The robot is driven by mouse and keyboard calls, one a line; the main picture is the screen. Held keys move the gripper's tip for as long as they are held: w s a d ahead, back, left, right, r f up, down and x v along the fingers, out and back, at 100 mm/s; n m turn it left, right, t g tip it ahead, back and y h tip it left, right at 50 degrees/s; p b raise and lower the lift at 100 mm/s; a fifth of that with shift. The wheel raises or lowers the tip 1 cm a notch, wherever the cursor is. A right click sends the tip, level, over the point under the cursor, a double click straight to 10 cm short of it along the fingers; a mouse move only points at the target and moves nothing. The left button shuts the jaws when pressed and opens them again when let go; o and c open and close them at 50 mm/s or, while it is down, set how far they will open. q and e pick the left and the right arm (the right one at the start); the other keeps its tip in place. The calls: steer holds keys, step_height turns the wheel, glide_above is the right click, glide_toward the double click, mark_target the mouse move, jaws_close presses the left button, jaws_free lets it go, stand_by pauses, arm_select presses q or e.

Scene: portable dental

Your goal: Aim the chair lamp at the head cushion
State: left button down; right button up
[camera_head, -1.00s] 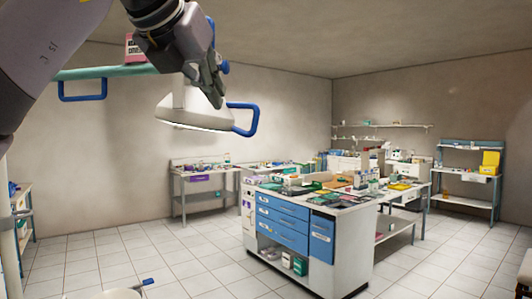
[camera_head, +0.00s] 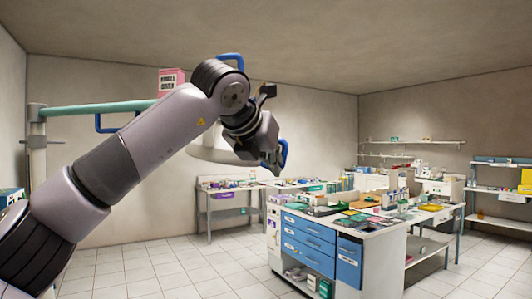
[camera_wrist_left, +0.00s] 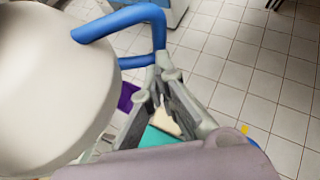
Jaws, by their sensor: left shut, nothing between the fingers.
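The white chair lamp (camera_head: 205,153) hangs in the middle of the head view, partly hidden behind my left arm. Its blue handle (camera_head: 283,156) shows just right of my left gripper (camera_head: 272,168). In the left wrist view the lamp's white shell (camera_wrist_left: 50,80) fills the left side, and the blue handle (camera_wrist_left: 122,20) curves out from it. The gripper's fingertips (camera_wrist_left: 161,66) are together and empty, close to the handle's lower end; I cannot tell whether they touch it. I cannot make out the head cushion in either view. My right gripper is out of view.
A green lamp arm (camera_head: 95,110) runs from a post (camera_head: 37,150) at left, with a pink sign box (camera_head: 171,80) above it. A cabinet with blue drawers (camera_head: 308,240) stands at right. The tiled floor (camera_head: 150,275) at front left is clear.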

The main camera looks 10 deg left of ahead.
arm_select(q)
steer(key=shift+w, duration=0.1)
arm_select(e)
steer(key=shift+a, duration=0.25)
arm_select(q)
steer(key=w+p, duration=0.2)
steer(key=w+r+p, duration=0.1)
steer(key=w+p, duration=0.1)
steer(key=shift+w+r+p, duration=0.1)
steer(key=shift+w+p, duration=0.1)
steer(key=shift+p, duration=0.1)
steer(key=w+f+p, duration=0.1)
steer(key=w+p, duration=0.3)
steer(key=w, duration=0.2)
steer(key=shift+a+f, duration=0.15)
steer(key=shift+f, duration=0.05)
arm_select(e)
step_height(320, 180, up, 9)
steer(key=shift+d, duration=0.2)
arm_select(q)
steer(key=shift+a, duration=0.1)
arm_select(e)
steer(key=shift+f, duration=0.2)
